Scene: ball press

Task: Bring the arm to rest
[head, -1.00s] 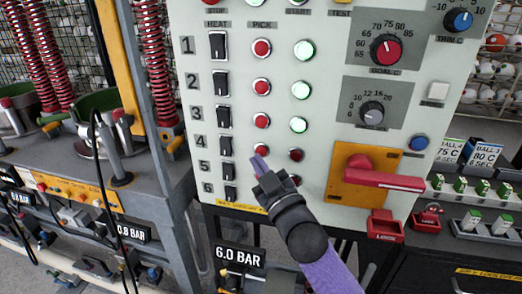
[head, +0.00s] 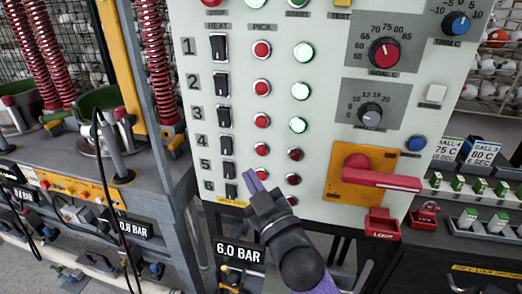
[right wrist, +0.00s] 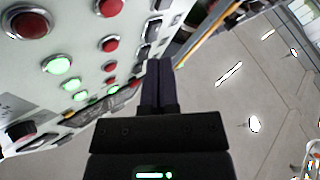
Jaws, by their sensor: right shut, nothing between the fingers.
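My right gripper (head: 258,183) is shut and empty, in front of the lower part of the control panel (head: 330,208). In the head view its fingertips overlap the area by the lowest red button in the PICK column, row 6. In the right wrist view the closed fingers (right wrist: 158,80) point along the panel face, with open air beside them and grey floor beyond. I cannot tell the exact gap to the panel. My left gripper is in neither view.
Black HEAT switches (head: 223,117), red buttons (head: 262,87) and lit green buttons (head: 303,52) cover the panel. A red handle (head: 382,179) sticks out on an orange plate at right. A press bench with red springs (head: 157,65) stands at left. Red locks (head: 382,224) hang below the panel.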

